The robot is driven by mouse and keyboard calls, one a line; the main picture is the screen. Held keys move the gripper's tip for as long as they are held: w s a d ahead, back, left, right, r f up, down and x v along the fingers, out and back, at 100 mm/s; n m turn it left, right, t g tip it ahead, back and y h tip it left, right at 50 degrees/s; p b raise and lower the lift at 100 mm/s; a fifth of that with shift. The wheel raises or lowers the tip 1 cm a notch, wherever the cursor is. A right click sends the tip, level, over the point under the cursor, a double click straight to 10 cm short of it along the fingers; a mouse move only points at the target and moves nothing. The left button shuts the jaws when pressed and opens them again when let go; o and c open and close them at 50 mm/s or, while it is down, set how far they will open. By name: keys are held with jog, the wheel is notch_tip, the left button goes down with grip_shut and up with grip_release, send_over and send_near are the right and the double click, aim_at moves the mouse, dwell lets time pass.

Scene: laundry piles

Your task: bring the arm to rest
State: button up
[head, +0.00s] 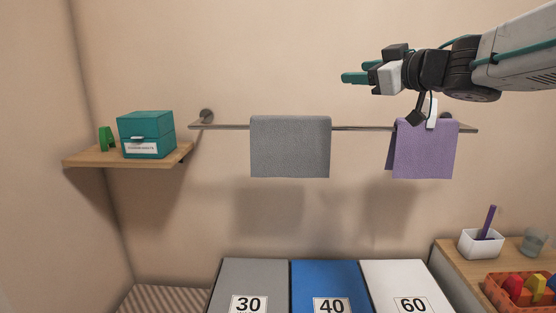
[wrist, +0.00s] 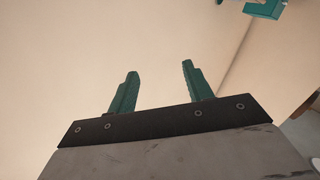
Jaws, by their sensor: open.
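My gripper (head: 356,78) is raised at the upper right of the head view, in front of the wall and above the towel rail, its fingers pointing left. In the wrist view the two green fingers of my gripper (wrist: 158,85) stand apart with nothing between them. The gripper is open and empty, and touches nothing that I can see. My arm reaches in from the right edge of the head view.
A rail (head: 360,128) carries a grey towel (head: 290,147) and a purple towel (head: 427,150). A shelf (head: 90,157) at left holds a teal box (head: 147,128). Bins numbered 30 (head: 250,275), 40 (head: 328,275) and 60 (head: 402,275) stand below. A counter (head: 455,262) is at right.

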jog(key=s+d+f+m+h, duration=0.2)
jog(key=d+f+m+h, duration=0.15)
jog(key=d+h, duration=0.2)
jog(key=s+d+f+m+h, duration=0.2)
jog(key=s+d+m+h, duration=0.1)
jog(key=d+m+h, duration=0.25)
jog(key=s+d+f+m+g+h, duration=0.2)
jog(key=s+d+f+g, duration=0.2)
jog(key=s+f, duration=0.35)
jog(key=s+a+f+g+y, duration=0.2)
jog(key=s+a+f+g, duration=0.1)
jog(key=s+f, duration=0.4)
jog(key=s+a+f+g+y, duration=0.1)
jog(key=s+a+f+g, duration=0.2)
jog(key=s, duration=1.1)
notch_tip(320, 180, down, 5)
jog(key=g, duration=0.3)
jog(key=shift+s+g+y, duration=0.2)
jog(key=shift+g+y, duration=0.1)
jog(key=shift+y, duration=0.1)
jog(key=shift+f, duration=0.1)
